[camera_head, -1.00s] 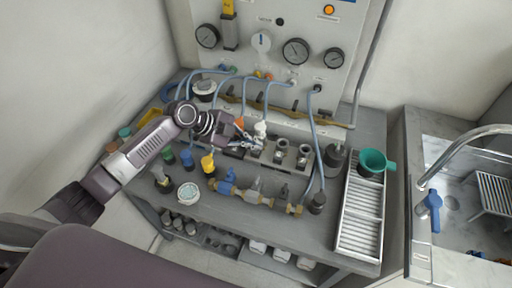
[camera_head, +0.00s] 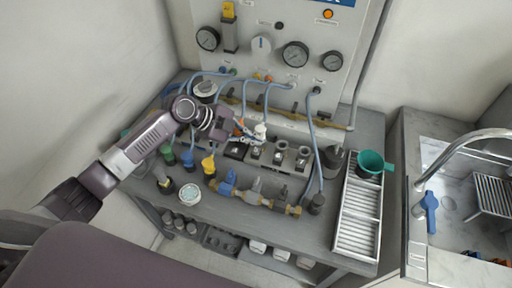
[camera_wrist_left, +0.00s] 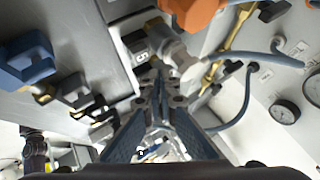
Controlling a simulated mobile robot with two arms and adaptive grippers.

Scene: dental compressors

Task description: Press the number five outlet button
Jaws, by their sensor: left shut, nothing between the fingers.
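A row of grey outlet blocks with dark fittings (camera_head: 279,152) runs along the bench below the gauge panel. My left gripper (camera_head: 246,138) is at the left end of this row, by a white-topped fitting (camera_head: 261,131). In the left wrist view the gripper (camera_wrist_left: 158,90) is shut and empty, its tips close to a grey block with a dark square (camera_wrist_left: 137,42) and a metal fitting (camera_wrist_left: 176,58). I cannot tell whether the tips touch. My right gripper is not in view.
An orange knob (camera_wrist_left: 195,12) is close above the tips. Blue hoses (camera_head: 312,128) arch over the bench. Valves with blue (camera_head: 228,182) and yellow (camera_head: 209,165) handles stand in front. A slotted tray (camera_head: 357,222) and green cup (camera_head: 373,164) are at right.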

